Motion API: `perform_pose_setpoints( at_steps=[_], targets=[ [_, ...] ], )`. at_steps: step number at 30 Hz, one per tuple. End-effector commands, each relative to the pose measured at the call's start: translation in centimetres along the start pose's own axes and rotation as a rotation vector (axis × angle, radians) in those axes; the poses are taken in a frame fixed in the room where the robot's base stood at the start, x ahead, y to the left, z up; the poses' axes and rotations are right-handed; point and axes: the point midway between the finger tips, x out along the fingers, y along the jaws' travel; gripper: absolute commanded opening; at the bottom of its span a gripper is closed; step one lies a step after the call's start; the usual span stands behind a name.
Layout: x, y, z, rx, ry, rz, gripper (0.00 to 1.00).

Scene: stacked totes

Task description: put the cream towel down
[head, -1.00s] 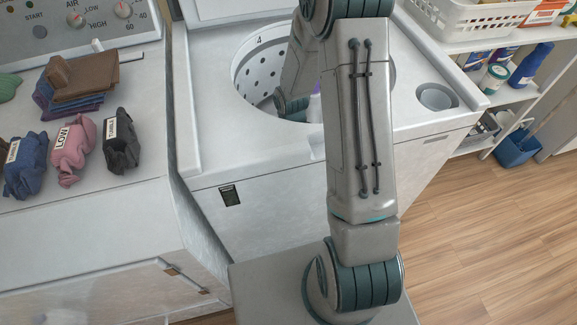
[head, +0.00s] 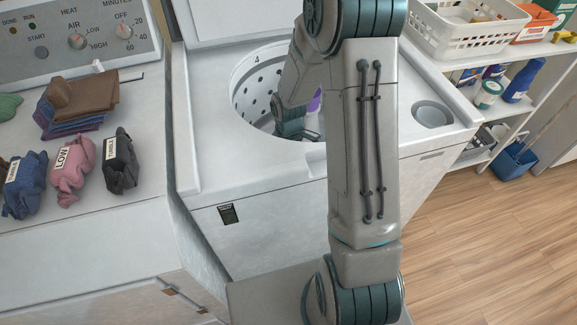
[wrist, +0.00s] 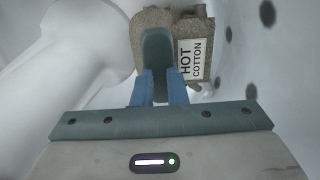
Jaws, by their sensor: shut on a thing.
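The cream towel (wrist: 194,22) shows in the wrist view as a beige-brown, folded cloth with a white tag reading "HOT COTTON". My gripper (wrist: 158,78) is shut on the towel, with the tag just right of the fingers. The towel is inside the white washer drum, close to the pale central agitator (wrist: 95,38). I cannot tell whether it touches the drum floor. In the head view my arm reaches into the open washer (head: 275,180), and the fingers and towel are hidden by the arm and drum rim.
The perforated drum wall (wrist: 285,60) is close on the right in the wrist view. A purple thing (head: 314,104) shows in the drum. Labelled cloth bundles, including a pink one (head: 72,172), and a folded stack (head: 78,105) lie on the left machine. A white basket (head: 470,35) stands on the right shelf.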

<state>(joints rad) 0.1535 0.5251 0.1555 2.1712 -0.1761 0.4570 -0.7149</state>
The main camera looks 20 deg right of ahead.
Motion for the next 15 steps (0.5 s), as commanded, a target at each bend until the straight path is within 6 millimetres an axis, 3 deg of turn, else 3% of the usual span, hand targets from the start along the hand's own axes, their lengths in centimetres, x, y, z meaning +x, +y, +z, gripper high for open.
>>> perform_pose_setpoints(
  at_steps=[3, 10, 15],
  targets=[
    [-2.8, 0.1, 0.0, 0.001, 0.004, 0.005, 0.00],
    [-6.1, 0.2, -0.1, 0.018, 0.001, 0.002, 0.00],
    [-8.7, 1.0, -0.9, 0.149, 0.001, 0.000, 0.00]
  ],
)
